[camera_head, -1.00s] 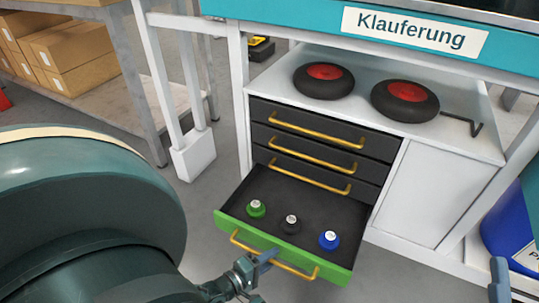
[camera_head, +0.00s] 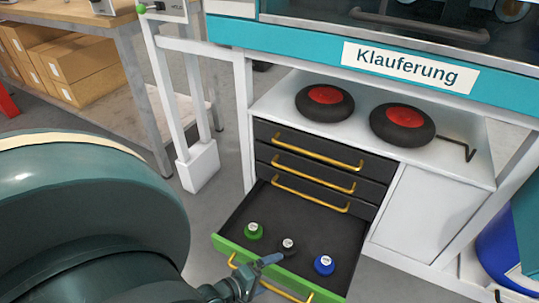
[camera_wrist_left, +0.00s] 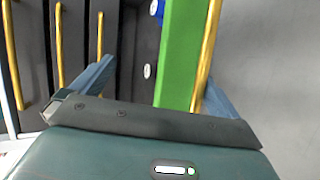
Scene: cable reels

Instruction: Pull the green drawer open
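The green drawer (camera_head: 228,246) is pulled well out from the dark cabinet. Its green front also shows in the left wrist view (camera_wrist_left: 180,55). Its yellow handle (camera_head: 300,297) runs along the front and also shows in the left wrist view (camera_wrist_left: 208,50). My left gripper (camera_head: 262,276) is at the drawer front. In the left wrist view its two blue fingers (camera_wrist_left: 155,88) are spread wide, one over the drawer's inside and one beyond the handle. Nothing is clamped between them. Only a small blue-grey tip, possibly my right gripper (camera_head: 498,296), shows at the bottom edge.
A green (camera_head: 254,231), a black (camera_head: 288,247) and a blue (camera_head: 325,265) small part stand in the drawer. Closed dark drawers (camera_head: 320,165) are above it. Two black-red wheels (camera_head: 325,103) (camera_head: 402,124) lie on the cabinet top. Grey floor is free in front.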

